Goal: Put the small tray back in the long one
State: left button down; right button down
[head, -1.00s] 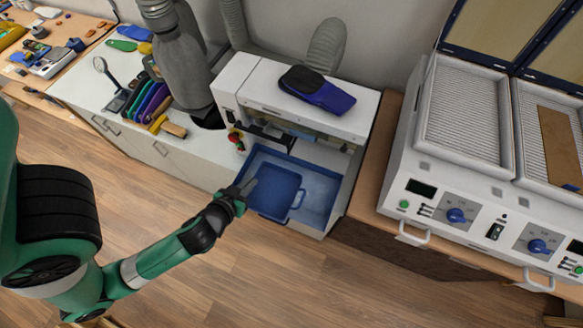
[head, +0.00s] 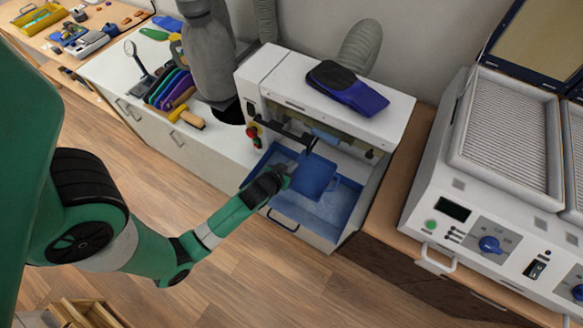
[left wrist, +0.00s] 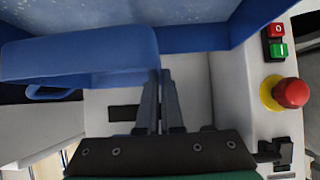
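The small blue tray (head: 314,180) is over the long blue tray (head: 338,207), which sits in the open front of the white machine. My left gripper (head: 287,170) is at the small tray's left side in the head view. In the left wrist view its two dark fingers (left wrist: 160,100) are close together at the end of the small tray (left wrist: 80,58) and appear to pinch its wall. The small tray looks raised and tilted. A wall of the long tray (left wrist: 195,30) runs behind it. The fingertips are partly hidden. My right gripper is not in view.
A red emergency knob (left wrist: 291,92) is close to the right of my left gripper in the wrist view. A heating unit (head: 470,220) stands at the right.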

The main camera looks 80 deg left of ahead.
pick_arm(q)
jog(key=shift+f, duration=0.4)
jog(key=shift+f+b, duration=0.5)
jog(key=shift+f, duration=0.05)
jog(key=c, duration=1.1)
grip_release()
